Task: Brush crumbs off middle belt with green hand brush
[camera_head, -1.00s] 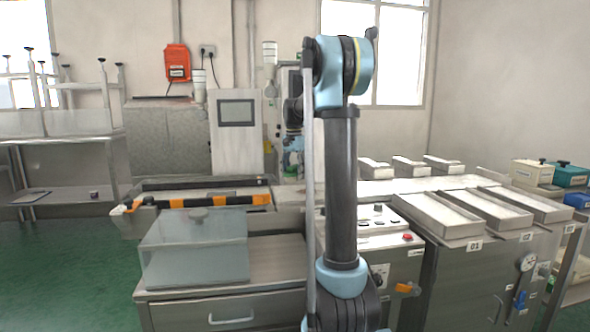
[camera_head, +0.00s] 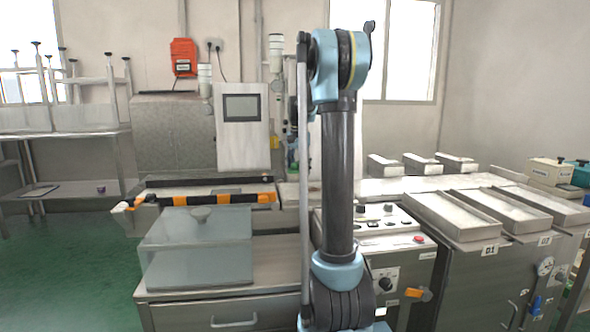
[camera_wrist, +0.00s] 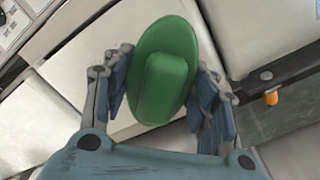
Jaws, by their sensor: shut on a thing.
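The green hand brush (camera_wrist: 165,70) is between the fingers of my gripper (camera_wrist: 168,62) in the wrist view. The fingers are shut on it from both sides, and its raised grip faces the camera. Pale flat belt sections (camera_wrist: 110,50) lie beneath and around the brush, with dark gaps between them. I cannot tell whether the bristles touch a belt. No crumbs can be made out.
An orange-and-black striped bar (camera_head: 215,200) crosses the left conveyor, above a clear lidded box (camera_head: 198,250). A control panel (camera_head: 385,222) with knobs stands right of centre. Metal trays (camera_head: 500,212) line the right bench. An orange knob (camera_wrist: 271,98) shows in the wrist view.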

